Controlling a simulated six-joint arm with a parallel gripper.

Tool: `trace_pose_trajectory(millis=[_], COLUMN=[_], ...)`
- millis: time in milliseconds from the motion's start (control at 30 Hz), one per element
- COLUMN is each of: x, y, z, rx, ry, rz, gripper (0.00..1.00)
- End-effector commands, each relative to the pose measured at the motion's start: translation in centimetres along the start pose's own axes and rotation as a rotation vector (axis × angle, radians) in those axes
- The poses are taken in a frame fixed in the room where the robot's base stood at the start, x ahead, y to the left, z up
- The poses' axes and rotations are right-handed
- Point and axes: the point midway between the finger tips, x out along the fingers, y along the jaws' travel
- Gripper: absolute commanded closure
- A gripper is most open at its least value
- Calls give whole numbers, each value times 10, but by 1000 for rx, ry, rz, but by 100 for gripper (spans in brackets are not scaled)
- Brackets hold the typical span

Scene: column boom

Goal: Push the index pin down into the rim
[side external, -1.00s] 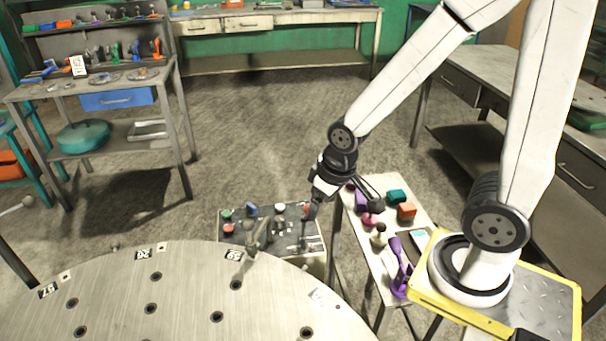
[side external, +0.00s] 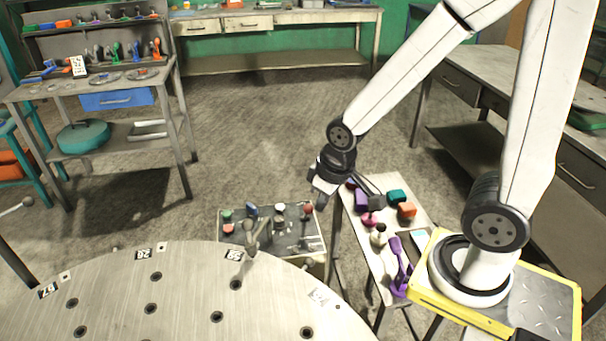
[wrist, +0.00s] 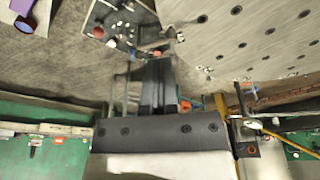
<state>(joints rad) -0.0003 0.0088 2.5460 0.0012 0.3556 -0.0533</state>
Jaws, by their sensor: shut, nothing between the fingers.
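The round metal table (side external: 190,300), with a ring of holes and numbered labels along its rim, fills the lower left of the side view. A metal post-like fitting (side external: 251,236) stands at its far rim, probably the index pin's holder; I cannot make out whether the pin is up or down. In the wrist view the table (wrist: 240,45) is at upper right. My gripper (side external: 322,203) is shut and empty, above the right edge of the control box, apart from the fitting. Its dark fingers (wrist: 158,62) show together in the wrist view.
The control box (side external: 285,238) with several coloured knobs stands beyond the rim; a red knob (side external: 308,208) is close to my gripper. A narrow side table (side external: 385,262) with coloured blocks and a purple tool (side external: 399,270) is to the right. Open floor lies behind.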

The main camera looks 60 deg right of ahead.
Motion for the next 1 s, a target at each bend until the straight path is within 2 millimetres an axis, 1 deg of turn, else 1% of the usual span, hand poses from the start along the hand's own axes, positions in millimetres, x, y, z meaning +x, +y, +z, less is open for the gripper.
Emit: trace_pose_trajectory(millis=[267, 1000], x=[2, 9], y=[0, -2], z=[-16, -75], rx=[-203, -997], ry=[-3, -7], rz=[-3, -21], gripper=[100, 100])
